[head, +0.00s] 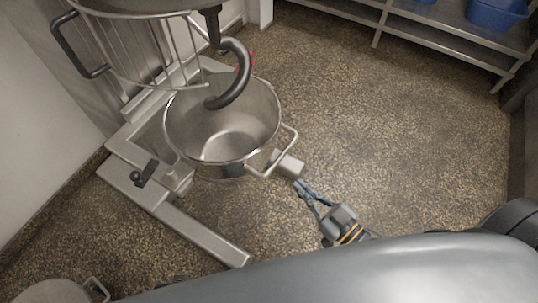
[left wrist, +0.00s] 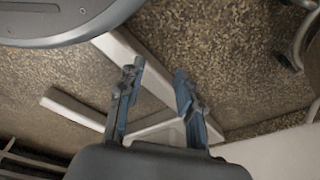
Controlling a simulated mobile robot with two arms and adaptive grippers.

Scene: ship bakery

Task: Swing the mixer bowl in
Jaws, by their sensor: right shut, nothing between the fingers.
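The steel mixer bowl (head: 178,128) sits low at the mixer, open side up and empty. The dough hook (head: 236,88) hangs over its rim. A loop handle (head: 291,146) and a pale block (head: 290,165) stick out from the bowl's right side. My right gripper (head: 300,185) is shut with nothing in it, its fingertips right by the block; I cannot tell if they touch. My left gripper (left wrist: 159,69) is open and empty above the floor in the left wrist view; it is not in the head view.
The mixer's base leg (head: 205,232) runs along the floor toward me. A wire guard (head: 150,55) is above the bowl. A round steel vessel (head: 50,291) is at the lower left. A shelf rack (head: 440,25) with blue bins (head: 495,14) stands at the back. The floor to the right is clear.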

